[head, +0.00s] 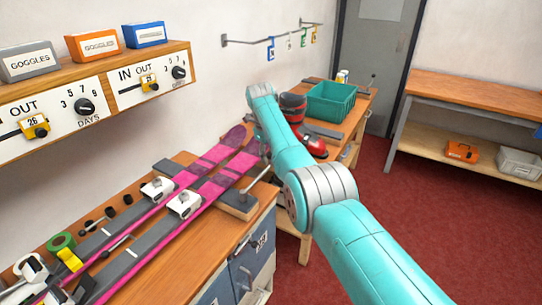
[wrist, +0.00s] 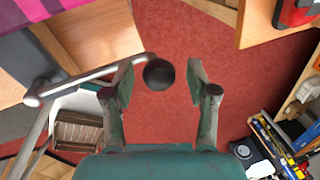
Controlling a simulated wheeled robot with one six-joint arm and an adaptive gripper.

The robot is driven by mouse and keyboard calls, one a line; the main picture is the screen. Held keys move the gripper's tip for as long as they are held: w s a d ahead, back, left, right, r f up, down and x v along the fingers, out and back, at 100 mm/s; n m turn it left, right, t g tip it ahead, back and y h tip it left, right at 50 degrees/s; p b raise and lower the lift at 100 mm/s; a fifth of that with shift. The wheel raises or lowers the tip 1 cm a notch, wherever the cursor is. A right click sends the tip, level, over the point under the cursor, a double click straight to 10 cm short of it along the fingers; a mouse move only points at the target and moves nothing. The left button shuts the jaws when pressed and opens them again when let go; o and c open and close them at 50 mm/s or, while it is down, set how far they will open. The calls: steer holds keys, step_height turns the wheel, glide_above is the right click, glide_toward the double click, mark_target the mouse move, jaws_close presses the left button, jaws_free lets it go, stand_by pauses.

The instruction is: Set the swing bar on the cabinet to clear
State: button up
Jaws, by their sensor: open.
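The swing bar (wrist: 95,79) is a metal rod with a black ball knob (wrist: 159,74), seen in the wrist view. It runs from a round pivot at the left to the knob, which stands out over the red floor. My gripper (wrist: 163,70) is open, with one finger on each side of the knob and visible gaps between. The cabinet (head: 243,272) under the bench has a blue-grey front with labels too small to read in the head view. My gripper cannot be made out in the head view. The bar's marked positions cannot be read.
Pink skis (head: 215,165) lie clamped on the near bench. A green crate (head: 331,102) and a red boot (head: 312,147) stand on the bench beyond. A low shelf bench (head: 480,95) is at the right. Red floor (head: 360,175) between the benches is clear.

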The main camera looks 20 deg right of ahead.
step_height(320, 180, up, 11)
steer(key=s+a, duration=0.1)
steer(key=shift+a, duration=0.4)
steer(key=shift+s+f, duration=0.1)
